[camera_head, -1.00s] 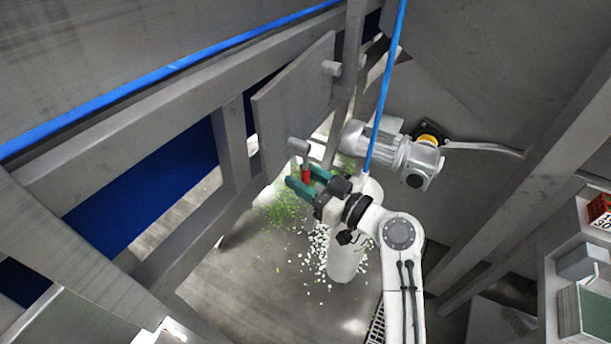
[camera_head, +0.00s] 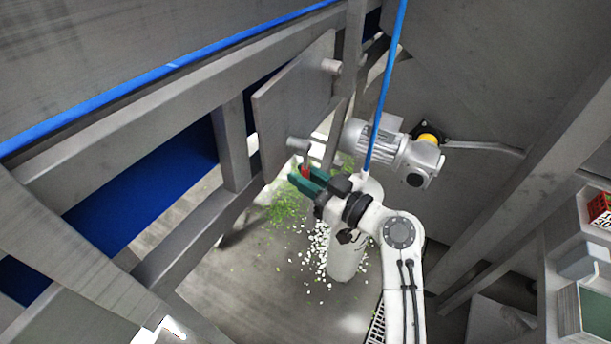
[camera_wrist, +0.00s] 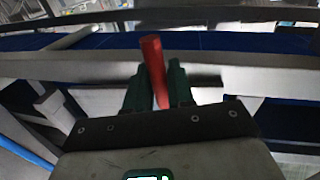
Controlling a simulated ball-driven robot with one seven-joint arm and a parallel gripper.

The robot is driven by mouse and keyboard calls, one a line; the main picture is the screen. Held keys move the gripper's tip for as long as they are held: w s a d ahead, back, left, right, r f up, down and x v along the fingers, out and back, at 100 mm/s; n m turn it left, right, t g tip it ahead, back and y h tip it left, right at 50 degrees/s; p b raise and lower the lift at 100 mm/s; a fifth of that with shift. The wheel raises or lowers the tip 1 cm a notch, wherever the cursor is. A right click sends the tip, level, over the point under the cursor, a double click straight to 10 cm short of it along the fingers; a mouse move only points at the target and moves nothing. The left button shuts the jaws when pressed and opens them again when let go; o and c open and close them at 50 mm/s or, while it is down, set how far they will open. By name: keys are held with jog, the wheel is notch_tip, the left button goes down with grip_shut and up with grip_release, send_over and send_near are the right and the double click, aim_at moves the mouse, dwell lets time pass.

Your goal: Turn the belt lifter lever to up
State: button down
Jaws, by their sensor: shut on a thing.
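The belt lifter lever (camera_wrist: 154,62) has a red handle; in the wrist view it stands between my two green fingers, tilted slightly. In the head view only a small red part of the lever (camera_head: 305,171) shows, just below a grey pivot stub (camera_head: 298,144) on a flat grey plate (camera_head: 290,105). My gripper (camera_head: 305,180) is shut on the red handle, with its fingers reaching left toward the plate. It also shows in the wrist view (camera_wrist: 157,88). The fingers hide part of the handle.
A grey motor (camera_head: 395,152) stands close to the right of my gripper. A blue vertical hose (camera_head: 384,85) passes near my arm. The steel frame beam (camera_head: 231,140) and blue belt (camera_head: 150,175) lie to the left. Green and white scraps (camera_head: 318,250) litter the floor below.

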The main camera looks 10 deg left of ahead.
jog(key=shift+f, duration=0.1)
jog(key=b, duration=0.2)
jog(key=w+n+b, duration=0.1)
jog(key=b, duration=0.2)
jog(key=shift+d+f, duration=0.2)
jog(key=shift+f, duration=0.1)
jog(key=w+n+b, duration=0.1)
jog(key=n+b, duration=0.1)
jog(key=b, duration=0.3)
jog(key=w+d+r+n+y+b, duration=0.1)
jog(key=n+b, duration=0.1)
jog(key=b, duration=0.4)
jog(key=w+r+n+b, duration=0.1)
jog(key=w+n+b, duration=0.1)
jog(key=b, duration=0.3)
jog(key=shift+d+r+n+y, duration=0.25)
jog(key=shift+n+y, duration=0.05)
jog(key=shift+n, duration=0.3)
jog(key=c, duration=1.1)
grip_release()
jog(key=shift+c, duration=0.2)
